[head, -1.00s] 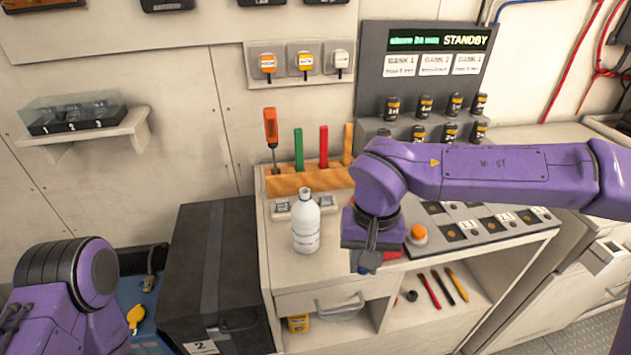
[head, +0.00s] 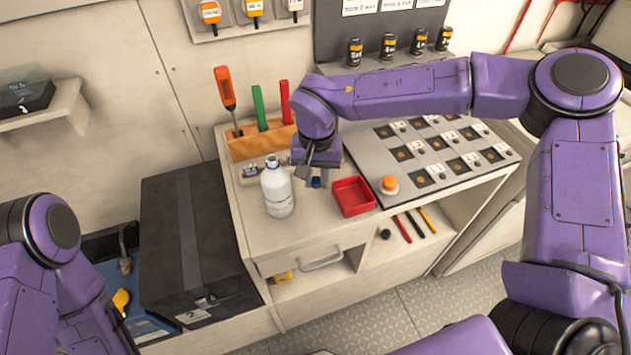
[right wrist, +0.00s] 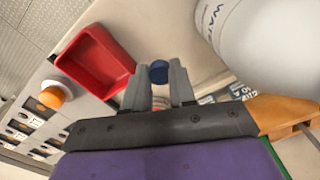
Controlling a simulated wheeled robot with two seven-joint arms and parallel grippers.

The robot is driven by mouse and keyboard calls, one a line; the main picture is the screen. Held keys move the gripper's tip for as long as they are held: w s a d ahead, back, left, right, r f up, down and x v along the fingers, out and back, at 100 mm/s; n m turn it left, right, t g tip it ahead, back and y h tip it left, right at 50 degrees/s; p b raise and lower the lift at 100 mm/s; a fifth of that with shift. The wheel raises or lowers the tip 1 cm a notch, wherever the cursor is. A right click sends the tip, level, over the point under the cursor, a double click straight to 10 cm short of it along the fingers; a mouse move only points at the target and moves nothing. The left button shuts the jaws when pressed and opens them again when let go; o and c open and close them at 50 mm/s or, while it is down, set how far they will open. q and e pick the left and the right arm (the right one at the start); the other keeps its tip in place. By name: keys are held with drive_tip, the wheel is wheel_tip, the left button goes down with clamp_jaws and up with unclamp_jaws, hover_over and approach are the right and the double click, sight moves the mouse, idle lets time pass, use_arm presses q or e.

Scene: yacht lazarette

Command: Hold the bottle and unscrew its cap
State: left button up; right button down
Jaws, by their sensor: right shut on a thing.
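The white bottle (head: 278,190) stands upright on the worktop left of the red tray. Its narrow top looks pale, with no blue cap on it. In the right wrist view the bottle (right wrist: 262,35) fills the upper right corner, with part of its label lettering showing. My right gripper (head: 316,175) is just right of the bottle, apart from it in the picture. It is shut on a small round blue cap (right wrist: 158,72), which sits at its fingertips and also shows as a blue spot in the head view (head: 317,182). My left arm shows at the left, but its gripper is out of view.
The red tray (head: 353,197) and an orange button (head: 389,184) lie right of the gripper. A wooden rack (head: 262,143) with an orange-handled screwdriver (head: 226,92) and coloured tools stands behind. A black case (head: 192,238) is at the left. Worktop in front of the bottle is clear.

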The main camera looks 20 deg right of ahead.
sight(316, 178)
drive_tip(key=f, duration=0.4)
drive_tip(key=shift+w, duration=0.4)
drive_tip(key=shift+s, duration=0.1)
drive_tip(key=c, duration=1.2)
unclamp_jaws()
drive_tip(key=shift+f, duration=0.15)
wheel_tip(316, 178, up, 12)
drive_tip(key=shift+r, duration=0.25)
drive_tip(key=shift+f, duration=0.1)
